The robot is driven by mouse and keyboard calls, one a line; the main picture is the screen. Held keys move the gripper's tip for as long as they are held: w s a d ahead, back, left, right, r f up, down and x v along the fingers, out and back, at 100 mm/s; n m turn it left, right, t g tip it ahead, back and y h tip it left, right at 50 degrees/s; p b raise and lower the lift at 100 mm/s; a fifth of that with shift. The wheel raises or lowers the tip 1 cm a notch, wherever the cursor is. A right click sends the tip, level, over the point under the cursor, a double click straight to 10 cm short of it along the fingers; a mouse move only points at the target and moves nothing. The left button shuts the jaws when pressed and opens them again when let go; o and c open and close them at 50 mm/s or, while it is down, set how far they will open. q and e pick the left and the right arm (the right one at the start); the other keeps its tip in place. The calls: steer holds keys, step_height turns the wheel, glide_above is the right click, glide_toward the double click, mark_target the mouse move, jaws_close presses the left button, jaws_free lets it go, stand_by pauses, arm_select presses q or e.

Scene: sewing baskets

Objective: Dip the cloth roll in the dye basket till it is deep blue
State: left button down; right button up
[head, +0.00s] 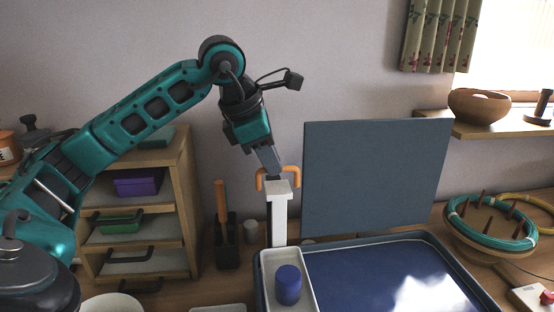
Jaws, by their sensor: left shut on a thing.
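A short blue cylinder (288,284), which may be the cloth roll, stands upright in a narrow white tray (265,290) at the bottom centre. A wide tray with a dark rim (425,238) lies right of it; its inside is deep blue with a bright reflection. I cannot tell for certain that it is the dye basket. My left gripper (273,174) points down and is shut on the orange handle (293,172) at the top of a white post (280,215). The fingers hide part of the handle. My right gripper is out of view.
A grey-blue panel (375,175) stands upright behind the wide tray. A wooden drawer unit (185,205) and a dark holder with an orange-handled tool (226,243) are at left. A round basket with a teal ring (490,225) sits at right. A dark lidded pot (35,285) fills the lower left corner.

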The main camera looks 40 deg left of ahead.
arm_select(q)
steer(key=shift+w+a+r, duration=0.1)
steer(key=shift+r, duration=0.3)
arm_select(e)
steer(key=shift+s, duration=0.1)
arm_select(q)
steer(key=c, duration=1.4)
jaws_free()
steer(key=shift+o, duration=1.2)
steer(key=shift+f, duration=0.15)
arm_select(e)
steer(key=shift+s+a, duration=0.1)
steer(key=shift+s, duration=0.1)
arm_select(q)
steer(key=p+v, duration=0.2)
steer(key=v, duration=1.1)
steer(key=shift+s, duration=0.2)
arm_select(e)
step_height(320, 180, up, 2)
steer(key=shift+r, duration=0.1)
arm_select(q)
steer(key=shift+f, duration=0.15)
